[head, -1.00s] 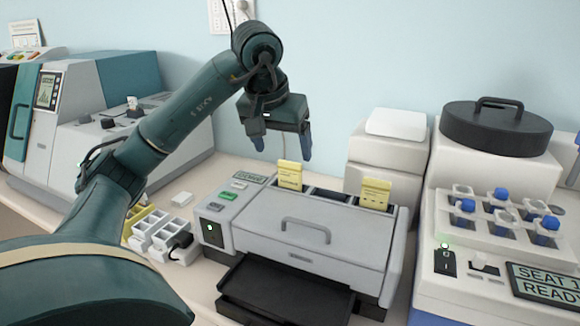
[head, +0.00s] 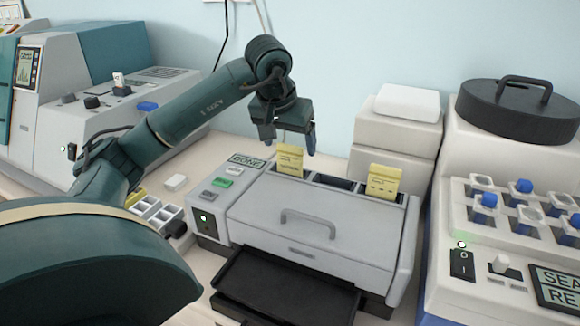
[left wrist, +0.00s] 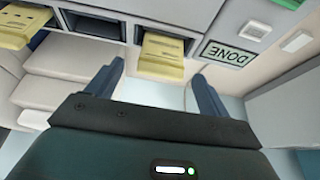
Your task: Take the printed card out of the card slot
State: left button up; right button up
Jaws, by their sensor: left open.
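Two yellow printed cards stand in the slots along the back top of the grey printer-like machine (head: 290,222). The left card (head: 289,160) is close to the display that reads DONE (head: 247,160); the right card (head: 383,181) stands near the machine's right end. My left gripper (head: 289,143) is open, pointing down at the left card, with its fingers just above and behind the card's top. In the left wrist view the left card (left wrist: 161,57) lies between the two open fingers (left wrist: 160,88), apart from both. My right gripper is not in view.
A black tray (head: 285,285) sticks out at the machine's front. A white box-shaped unit (head: 396,140) stands behind right, and a machine with blue-capped vials (head: 520,200) is at the right. White small holders (head: 157,214) sit at left.

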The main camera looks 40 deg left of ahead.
aim_at(291, 154)
pick_arm(q)
jog(key=p+x, duration=0.1)
jog(key=x, duration=0.4)
jog(key=shift+f, duration=0.15)
jog(key=shift+s, duration=0.1)
jog(key=c, duration=1.1)
jog(key=shift+c, duration=0.2)
